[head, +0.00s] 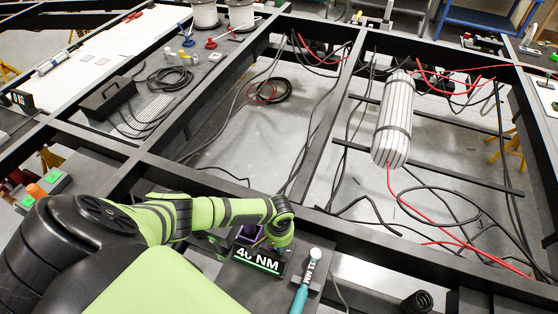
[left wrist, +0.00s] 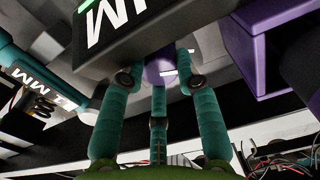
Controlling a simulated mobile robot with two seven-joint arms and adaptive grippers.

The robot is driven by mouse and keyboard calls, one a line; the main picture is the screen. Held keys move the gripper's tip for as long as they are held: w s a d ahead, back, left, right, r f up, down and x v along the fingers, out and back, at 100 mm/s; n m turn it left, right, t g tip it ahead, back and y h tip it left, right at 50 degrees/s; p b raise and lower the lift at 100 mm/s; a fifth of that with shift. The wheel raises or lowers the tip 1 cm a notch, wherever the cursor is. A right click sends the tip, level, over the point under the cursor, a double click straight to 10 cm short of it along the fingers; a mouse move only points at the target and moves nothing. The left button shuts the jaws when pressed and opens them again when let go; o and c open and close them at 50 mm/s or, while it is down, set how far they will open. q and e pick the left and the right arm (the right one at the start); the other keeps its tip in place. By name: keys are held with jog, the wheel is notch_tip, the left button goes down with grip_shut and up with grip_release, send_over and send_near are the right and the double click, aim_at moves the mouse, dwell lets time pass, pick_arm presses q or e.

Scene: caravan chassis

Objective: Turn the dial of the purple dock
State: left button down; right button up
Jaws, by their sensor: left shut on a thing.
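The purple dock (head: 247,238) is at the bottom centre of the head view, beside a dark block with a "40 NM" label (head: 257,260). In the left wrist view the purple box of the dock (left wrist: 268,50) shows at the upper right. My left gripper (head: 282,243) reaches down at the right of the dock. In the left wrist view its teal fingers (left wrist: 160,82) are closed around a small purple dial (left wrist: 160,68) under the dark labelled block. The dial's marking is mostly hidden. My right gripper is in neither view.
A teal-handled tool marked "11 MM" (head: 305,283) lies just right of the labelled block. Black chassis beams (head: 215,182) frame the area. Loose cables and a strapped striped cylinder (head: 395,120) lie beyond. A green-topped box (head: 52,178) is at the left.

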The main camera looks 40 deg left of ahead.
pick_arm(q)
jog(key=shift+w+a+r, duration=0.15)
jog(key=shift+w+a, duration=0.1)
jog(key=shift+w, duration=0.1)
jog(key=c, duration=1.2)
grip_release()
jog(key=o, duration=0.3)
jog(key=shift+w, duration=0.15)
jog(key=shift+s+d, duration=0.25)
jog(key=r, duration=0.7)
jog(key=shift+a, duration=0.25)
jog(key=shift+w+r, duration=0.1)
jog(key=shift+r, duration=0.25)
